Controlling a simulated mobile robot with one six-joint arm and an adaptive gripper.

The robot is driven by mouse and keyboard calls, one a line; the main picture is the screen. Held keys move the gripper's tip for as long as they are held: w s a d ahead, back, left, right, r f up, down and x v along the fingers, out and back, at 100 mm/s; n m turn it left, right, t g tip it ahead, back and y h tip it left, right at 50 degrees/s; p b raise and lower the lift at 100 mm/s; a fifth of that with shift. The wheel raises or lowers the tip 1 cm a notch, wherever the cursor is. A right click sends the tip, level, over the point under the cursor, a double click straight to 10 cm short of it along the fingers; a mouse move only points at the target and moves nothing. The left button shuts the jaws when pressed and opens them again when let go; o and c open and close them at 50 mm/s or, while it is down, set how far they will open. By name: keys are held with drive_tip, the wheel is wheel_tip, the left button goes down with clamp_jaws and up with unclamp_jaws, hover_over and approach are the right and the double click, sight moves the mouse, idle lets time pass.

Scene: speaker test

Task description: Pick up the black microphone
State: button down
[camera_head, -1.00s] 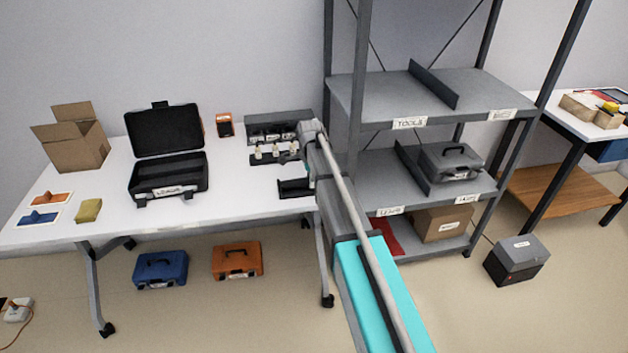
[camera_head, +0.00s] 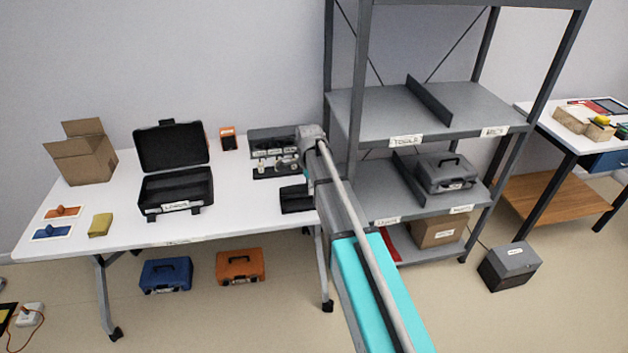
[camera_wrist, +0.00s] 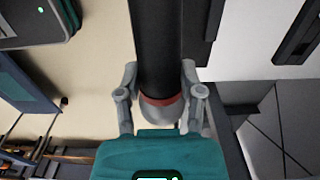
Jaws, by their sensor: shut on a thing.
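The black microphone (camera_wrist: 155,45) fills the upper middle of the wrist view. It has a black body, a dark red ring and a grey rounded end near my palm. My gripper (camera_wrist: 160,98) is shut on it, with one grey finger on each side. The far end of the microphone runs out of the top of the picture. In the head view my wrist is at the right end of the white table (camera_head: 240,208), and the arm hides the gripper and the microphone there.
A dark rack (camera_head: 276,170) with small pale-topped items and a black tray (camera_head: 297,198) are close to my wrist. The grey shelf unit (camera_head: 415,118) stands just right of my arm. An open black case (camera_head: 174,190) and a cardboard box (camera_head: 82,160) are farther left.

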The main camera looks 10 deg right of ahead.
drive_tip(key=s+a+r+p, duration=0.2)
drive_tip(key=s+r+p, duration=0.1)
drive_tip(key=s, duration=0.6)
drive_tip(key=shift+a+r, duration=0.25)
drive_tip(key=shift+r, duration=0.35)
